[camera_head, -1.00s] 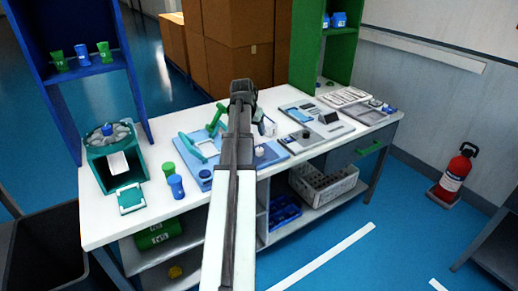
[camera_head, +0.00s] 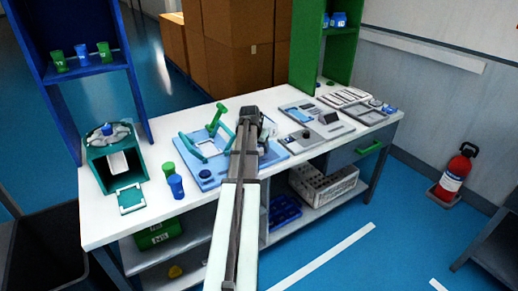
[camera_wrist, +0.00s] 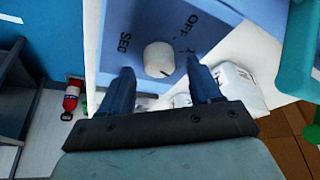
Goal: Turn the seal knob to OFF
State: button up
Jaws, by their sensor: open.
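The seal knob (camera_wrist: 158,59) is a round, off-white knob on a blue panel (camera_wrist: 130,38) in the wrist view. "OFF" is printed above and right of it, and other lettering is to its left. A small dark mark shows at the knob's lower edge. My gripper (camera_wrist: 160,69) is open, with one dark blue finger on each side of the knob's lower part; contact cannot be told. In the head view my gripper (camera_head: 252,122) is over the right part of the blue panel (camera_head: 210,171), and my arm hides the knob.
A green-handled frame (camera_head: 205,148) stands on the panel, left of my arm. A grey device (camera_head: 308,136) is to the right. A white bag-like object (camera_wrist: 240,82) lies near the right finger.

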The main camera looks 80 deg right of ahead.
jog(key=shift+x, duration=0.75)
jog(key=shift+c, duration=0.4)
jog(key=c, duration=0.9)
jog(key=shift+c, duration=0.2)
